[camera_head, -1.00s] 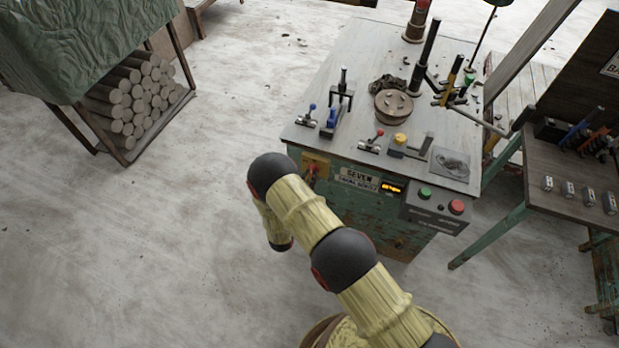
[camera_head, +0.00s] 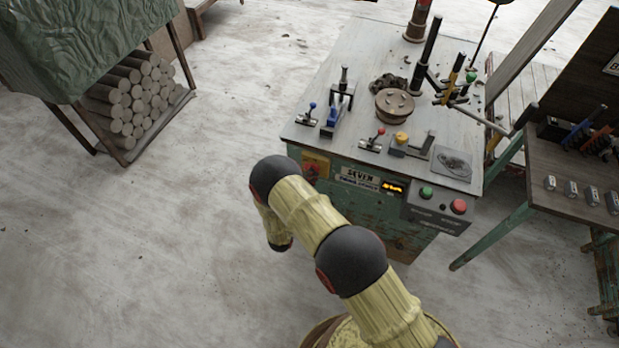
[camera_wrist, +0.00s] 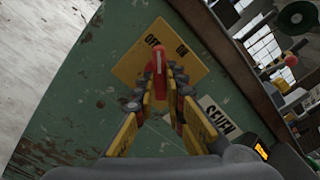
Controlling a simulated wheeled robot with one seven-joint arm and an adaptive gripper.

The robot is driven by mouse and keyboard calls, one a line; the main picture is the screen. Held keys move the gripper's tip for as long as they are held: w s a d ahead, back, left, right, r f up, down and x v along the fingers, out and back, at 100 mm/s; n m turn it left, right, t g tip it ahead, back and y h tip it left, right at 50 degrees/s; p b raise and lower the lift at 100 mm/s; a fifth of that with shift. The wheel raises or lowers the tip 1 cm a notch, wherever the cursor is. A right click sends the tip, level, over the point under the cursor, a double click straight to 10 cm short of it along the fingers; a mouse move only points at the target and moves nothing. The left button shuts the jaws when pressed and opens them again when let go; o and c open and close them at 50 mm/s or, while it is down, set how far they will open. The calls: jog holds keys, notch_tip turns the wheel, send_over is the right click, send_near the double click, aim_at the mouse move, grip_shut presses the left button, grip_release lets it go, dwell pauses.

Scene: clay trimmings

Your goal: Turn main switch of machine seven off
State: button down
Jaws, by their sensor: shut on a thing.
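Machine seven's main switch is a red handle (camera_wrist: 158,62) on a yellow plate (camera_wrist: 124,66) lettered OFF and ON. In the wrist view the handle's top end lies below the lettering, nearer OFF than ON. My gripper (camera_wrist: 161,76) is shut on the red handle, with a finger on each side of it. In the head view the yellow plate (camera_head: 316,159) is on the left of the green machine's (camera_head: 375,215) front, left of the SEVEN sign (camera_head: 361,177). My arm hides my gripper there, and part of the switch is hard to make out.
Right of the sign are a lit orange display (camera_head: 393,188), a green button (camera_head: 426,193) and a red button (camera_head: 458,206). Small levers and a round lidded pot (camera_head: 394,105) stand on the machine top. A side table (camera_head: 575,175) is at right.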

jog(key=shift+a+n, duration=0.1)
jog(key=shift+n, duration=4.1)
jog(key=shift+f, duration=0.1)
jog(key=c, duration=1.8)
grip_release()
jog(key=shift+c, duration=0.2)
jog(key=v, duration=1.2)
